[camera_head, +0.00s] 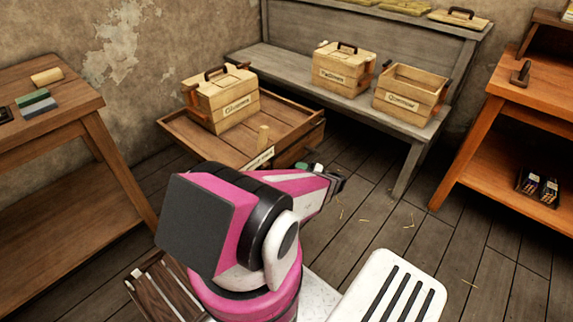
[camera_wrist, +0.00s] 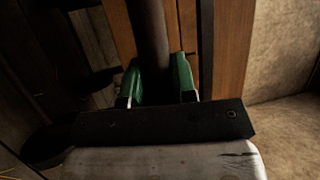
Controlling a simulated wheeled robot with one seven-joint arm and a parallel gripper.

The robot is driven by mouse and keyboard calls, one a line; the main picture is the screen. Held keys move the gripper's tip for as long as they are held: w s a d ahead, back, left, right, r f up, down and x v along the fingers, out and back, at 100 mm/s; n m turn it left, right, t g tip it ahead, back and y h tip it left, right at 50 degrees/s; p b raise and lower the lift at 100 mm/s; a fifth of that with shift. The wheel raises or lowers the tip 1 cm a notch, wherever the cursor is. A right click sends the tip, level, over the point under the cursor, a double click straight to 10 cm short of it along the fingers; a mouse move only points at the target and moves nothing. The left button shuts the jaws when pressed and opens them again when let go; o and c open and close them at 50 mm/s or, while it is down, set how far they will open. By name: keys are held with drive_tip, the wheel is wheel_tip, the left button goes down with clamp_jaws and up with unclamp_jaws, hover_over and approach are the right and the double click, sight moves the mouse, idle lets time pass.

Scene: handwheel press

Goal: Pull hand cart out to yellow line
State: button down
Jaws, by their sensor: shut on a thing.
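The hand cart (camera_head: 180,130) is a low wooden tray on the floor in front of the grey bench. My gripper (camera_head: 308,168) is at the cart's near right corner, partly hidden by my arm. In the wrist view its green fingers (camera_wrist: 158,80) sit on both sides of a dark round bar (camera_wrist: 151,30), shut on it; it appears to be the cart's handle. No yellow line shows.
A grey bench (camera_head: 300,75) stands behind the cart with a lidded box (camera_head: 343,70) and an open box (camera_head: 409,95). Wooden tables stand at left (camera_head: 60,90) and right (camera_head: 515,80). The plank floor between the cart and the right table is clear except for straw bits.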

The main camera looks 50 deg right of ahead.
drive_tip(key=shift+s, duration=2.15)
drive_tip(key=c, duration=0.9)
unclamp_jaws()
drive_tip(key=v, duration=1)
drive_tip(key=shift+s+d+f, duration=0.15)
drive_tip(key=shift+s, duration=0.15)
drive_tip(key=shift+d, duration=0.1)
